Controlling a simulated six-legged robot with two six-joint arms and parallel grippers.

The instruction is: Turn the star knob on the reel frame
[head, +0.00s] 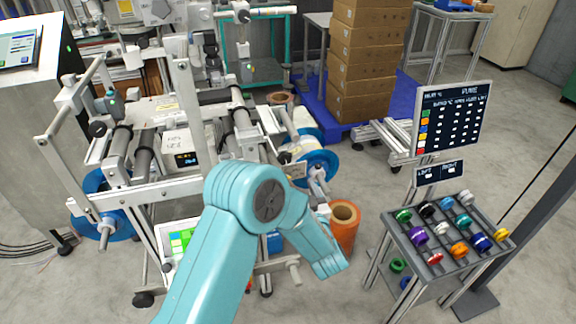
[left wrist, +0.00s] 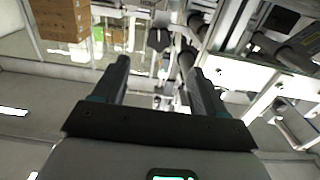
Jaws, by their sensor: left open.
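The reel frame (head: 152,193) is a pale metal machine with rollers and blue-flanged reels, at the left and middle of the head view. A blue reel flange (head: 318,163) is at its right end, with grey metal parts in front of it. A grey, lobed part that looks like the star knob (left wrist: 158,39) shows small and blurred in the left wrist view, beyond the fingertips. My left gripper (left wrist: 159,65) is open, its two dark fingers apart with nothing held between them. In the head view my teal arm largely hides it. My right gripper is in neither view.
A rack of coloured spools (head: 447,240) stands at the right below a dark display board (head: 450,118). An orange roll (head: 344,223) stands on the floor beside my forearm. Cardboard boxes (head: 365,58) are stacked on a blue pallet behind.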

